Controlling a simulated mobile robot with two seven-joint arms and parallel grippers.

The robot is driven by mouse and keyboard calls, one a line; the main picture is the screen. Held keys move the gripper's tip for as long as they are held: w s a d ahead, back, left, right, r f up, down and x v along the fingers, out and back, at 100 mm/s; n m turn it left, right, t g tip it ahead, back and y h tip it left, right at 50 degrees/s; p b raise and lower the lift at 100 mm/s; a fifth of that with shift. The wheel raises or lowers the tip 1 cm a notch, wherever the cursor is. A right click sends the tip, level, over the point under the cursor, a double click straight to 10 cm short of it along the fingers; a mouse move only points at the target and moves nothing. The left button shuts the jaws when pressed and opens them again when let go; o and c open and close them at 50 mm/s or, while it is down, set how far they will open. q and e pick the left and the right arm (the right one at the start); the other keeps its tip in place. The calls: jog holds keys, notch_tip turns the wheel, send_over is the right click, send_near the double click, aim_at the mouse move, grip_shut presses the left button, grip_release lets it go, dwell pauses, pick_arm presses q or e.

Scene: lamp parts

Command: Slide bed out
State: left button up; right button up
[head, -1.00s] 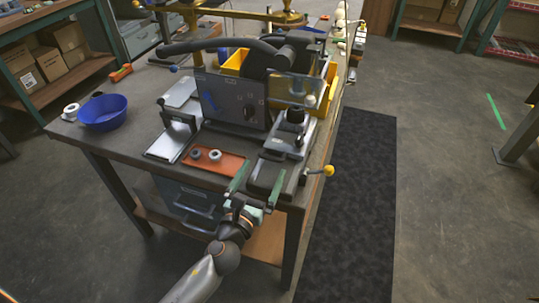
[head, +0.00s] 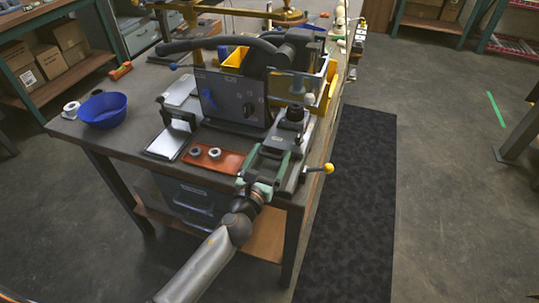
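A dark machine with an upright panel (head: 235,100) stands on the workbench. Its narrow grey bed (head: 296,172) lies along the right side of the bench, with its near end at the front edge. A carriage with a black knob (head: 292,118) sits farther back on the bed. My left gripper (head: 269,156) is at the near end of the bed, its two green fingers apart and reaching forward over it. Part of the bed shows between the fingers; whether they touch it I cannot tell. My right gripper is not in view.
A lever with a yellow ball (head: 328,168) sticks out right of the bed. A red-brown tray (head: 222,164) with small grey rings lies just left of my gripper. A blue bowl (head: 103,110) stands at the bench's left. The floor and black mat (head: 345,210) at right are clear.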

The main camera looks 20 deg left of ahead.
pick_arm(q)
jog(key=shift+a, duration=0.2)
grip_shut()
jog(key=shift+s, duration=0.1)
